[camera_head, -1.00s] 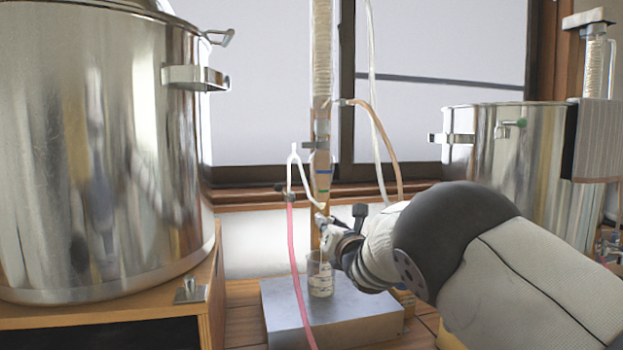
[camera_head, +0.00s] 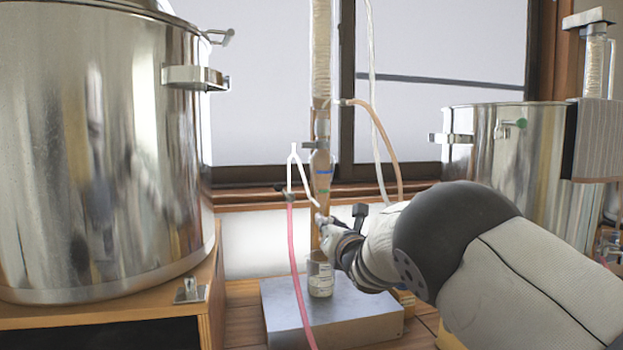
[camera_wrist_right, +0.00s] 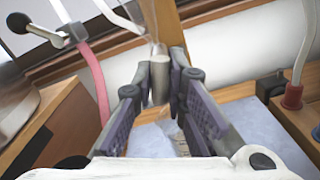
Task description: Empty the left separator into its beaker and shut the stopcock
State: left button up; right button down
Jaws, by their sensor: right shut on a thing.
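The left separator (camera_head: 321,172) is a slim upright glass vessel with blue and green bands, below a tall packed column in the head view. Its beaker (camera_head: 320,280) stands below it on a grey metal block. My right gripper (camera_head: 326,228) is at the separator's lower end, just above the beaker. In the right wrist view its fingers (camera_wrist_right: 160,78) are shut on a small grey cylindrical piece, seemingly the stopcock handle (camera_wrist_right: 160,82). The gripper hides most of the stopcock, so its setting and any flow cannot be made out. My left gripper is not in view.
A large steel pot (camera_head: 105,150) on a wooden stand fills the left. A pink hose (camera_head: 298,270) hangs close left of the beaker. The grey block (camera_head: 370,320) carries the beaker. Another pot (camera_head: 485,145) stands at the right.

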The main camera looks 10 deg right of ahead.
jog(key=shift+f, duration=0.2)
